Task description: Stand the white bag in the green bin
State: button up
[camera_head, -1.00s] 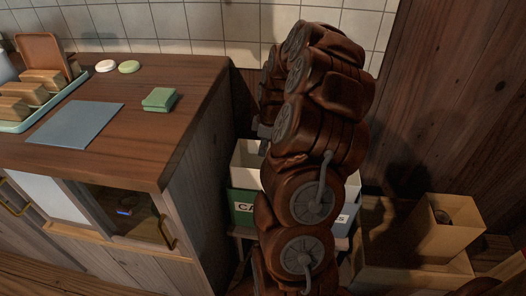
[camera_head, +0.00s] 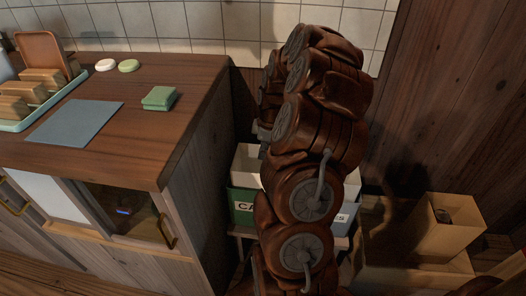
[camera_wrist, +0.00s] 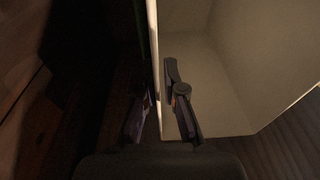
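The white bag (camera_head: 247,160) shows as an upright, open-topped shape, with its upper part above the green bin (camera_head: 241,207). Its lower part is hidden behind the bin's front, so I cannot see whether it touches the bottom. In the wrist view, the bag's pale inside (camera_wrist: 205,75) fills the right half. My gripper (camera_wrist: 160,98) has one finger on each side of the bag's left wall and looks closed on it. A dark green strip (camera_wrist: 141,30) lies just left of that wall. In the head view, my arm hides most of the gripper.
A blue-grey bin (camera_head: 343,222) stands right of the green bin, partly behind my arm. A wooden cabinet (camera_head: 190,190) stands close on the left. Tan open boxes (camera_head: 450,240) stand at the right. A tiled wall (camera_head: 225,25) is behind.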

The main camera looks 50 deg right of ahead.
jog(key=o, duration=0.4)
jog(key=shift+c, duration=0.2)
jog(key=shift+r, duration=0.1)
notch_tip(320, 180, up, 13)
jog(key=s+d+p, duration=0.1)
jog(key=p, duration=0.1)
jog(key=shift+s+p, duration=0.2)
jog(key=shift+p, duration=0.1)
dwell(0.3)
jog(key=s+a+r+m+g+p, duration=0.1)
jog(key=s+a+r+p, duration=0.1)
jog(key=a+r+p, duration=0.7)
jog(key=s+a+r+m+p, duration=0.15)
jog(key=a+r+p, duration=0.35)
jog(key=a+r, duration=0.65)
jog(key=s+a+r+m+p, duration=0.1)
jog(key=s+a+r+p, duration=0.2)
jog(key=s, duration=0.3)
jog(key=s+a+r+m+g+p, duration=0.1)
jog(key=s+a+r+m+p, duration=0.1)
jog(key=s+a+r+p, duration=0.2)
jog(key=s+a+r+m+g+h+p, duration=0.1)
jog(key=s+a+r+p, duration=0.3)
jog(key=s+a+p, duration=0.2)
jog(key=s+p, duration=0.1)
jog(key=s, duration=0.1)
jog(key=shift+s, duration=0.4)
